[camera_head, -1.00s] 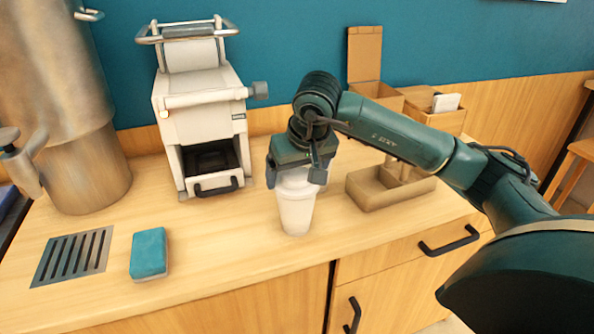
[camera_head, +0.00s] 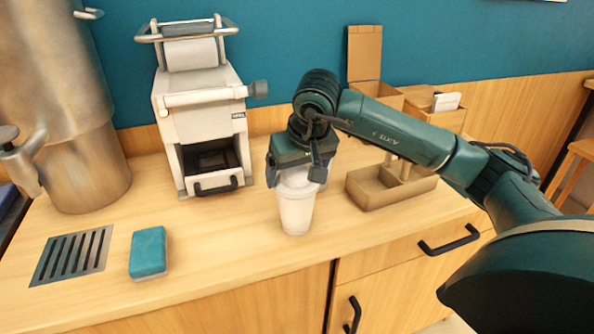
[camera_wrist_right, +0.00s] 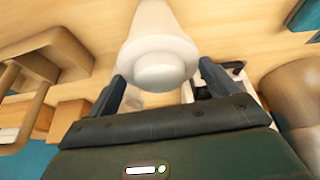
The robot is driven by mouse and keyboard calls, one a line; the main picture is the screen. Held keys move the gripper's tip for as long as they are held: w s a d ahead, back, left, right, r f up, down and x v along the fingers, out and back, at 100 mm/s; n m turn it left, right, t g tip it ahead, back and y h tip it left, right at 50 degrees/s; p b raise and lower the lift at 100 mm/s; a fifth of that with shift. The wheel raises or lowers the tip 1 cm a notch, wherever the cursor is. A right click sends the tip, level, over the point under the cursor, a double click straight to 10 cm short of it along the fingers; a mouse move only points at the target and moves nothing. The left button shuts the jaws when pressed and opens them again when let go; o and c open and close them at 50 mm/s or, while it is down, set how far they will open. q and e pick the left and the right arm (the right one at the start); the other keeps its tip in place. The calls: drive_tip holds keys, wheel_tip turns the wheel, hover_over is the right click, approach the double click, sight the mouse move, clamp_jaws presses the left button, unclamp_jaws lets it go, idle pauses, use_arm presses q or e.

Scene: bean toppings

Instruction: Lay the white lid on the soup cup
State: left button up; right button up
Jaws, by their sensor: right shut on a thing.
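The white soup cup (camera_head: 296,213) stands upright on the wooden counter, below my right gripper. The white lid (camera_head: 298,178) is at the cup's top, between the fingers of my right gripper (camera_head: 297,177), which is shut on it. In the right wrist view the round lid (camera_wrist_right: 157,64) lies between the two fingertips (camera_wrist_right: 158,88), with the cup (camera_wrist_right: 151,18) directly beyond it. The lid appears to meet the cup's rim, but I cannot tell whether it is seated. My left gripper is not in view.
A white machine (camera_head: 205,120) with an open dark bay stands behind left. A wooden tray (camera_head: 370,192) is close to the right of the cup. A blue sponge (camera_head: 149,252) and a drain grate (camera_head: 72,257) lie at left. The counter in front of the cup is clear.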

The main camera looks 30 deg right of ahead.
drive_tip(key=shift+f+b, duration=0.4)
drive_tip(key=shift+b, duration=0.05)
idle(1.1)
drive_tip(key=o, duration=0.7)
drive_tip(key=shift+o, duration=0.2)
drive_tip(key=shift+r, duration=0.15)
drive_tip(key=shift+r+p, duration=2.55)
drive_tip(key=shift+r, duration=0.85)
